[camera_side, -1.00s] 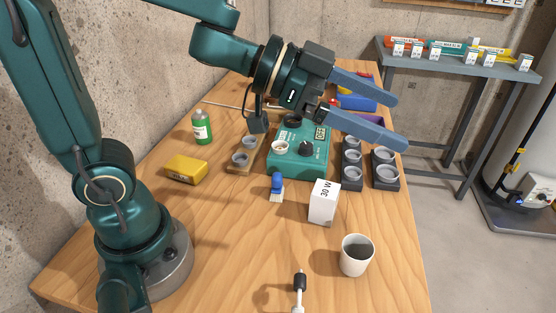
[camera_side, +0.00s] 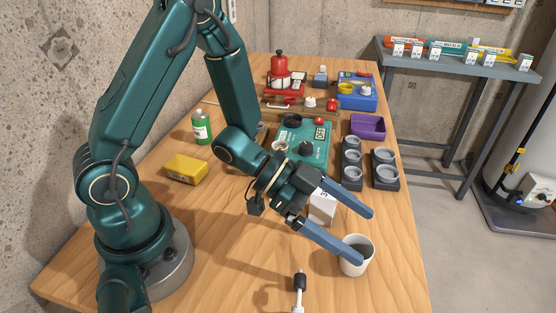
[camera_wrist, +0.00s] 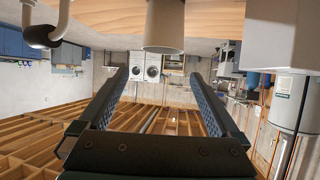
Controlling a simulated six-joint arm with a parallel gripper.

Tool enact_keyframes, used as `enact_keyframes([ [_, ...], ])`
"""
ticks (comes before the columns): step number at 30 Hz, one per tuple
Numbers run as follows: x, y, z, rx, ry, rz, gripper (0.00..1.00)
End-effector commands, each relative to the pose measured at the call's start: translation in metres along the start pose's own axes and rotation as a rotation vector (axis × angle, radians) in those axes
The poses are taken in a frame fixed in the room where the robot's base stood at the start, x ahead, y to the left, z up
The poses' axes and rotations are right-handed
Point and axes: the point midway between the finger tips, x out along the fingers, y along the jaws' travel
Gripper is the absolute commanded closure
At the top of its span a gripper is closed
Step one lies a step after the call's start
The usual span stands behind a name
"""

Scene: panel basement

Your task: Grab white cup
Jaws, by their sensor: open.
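The white cup (camera_side: 352,270) stands upright on the wooden bench (camera_side: 395,285) near its right edge in the side view. My gripper (camera_side: 366,238) is open, its fingers spread and reaching toward the cup. The nearer fingertip overlaps the cup in the side view; I cannot tell whether it touches. In the wrist view the cup (camera_wrist: 164,25) is at the top middle, beyond the open fingers (camera_wrist: 158,74), with nothing between them.
A white box (camera_side: 322,207) stands just behind my gripper and is partly hidden. Dark ring holders (camera_side: 385,168), a green panel box (camera_side: 318,155) and a purple bin (camera_side: 368,127) are farther back.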

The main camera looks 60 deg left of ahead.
Motion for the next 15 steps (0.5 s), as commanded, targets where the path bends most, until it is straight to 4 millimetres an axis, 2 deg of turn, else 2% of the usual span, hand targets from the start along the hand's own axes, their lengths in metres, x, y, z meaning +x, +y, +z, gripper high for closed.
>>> enact_keyframes([
  [1,0.004,0.0,0.011,-0.01,-0.005,0.0,0.02],
  [6,0.013,0.0,0.028,-0.002,-0.002,0.001,0.02],
  [11,0.018,0.0,0.035,0.004,-0.001,-0.001,0.02],
  [15,0.029,0.0,0.035,0.008,-0.001,0.002,0.02],
])
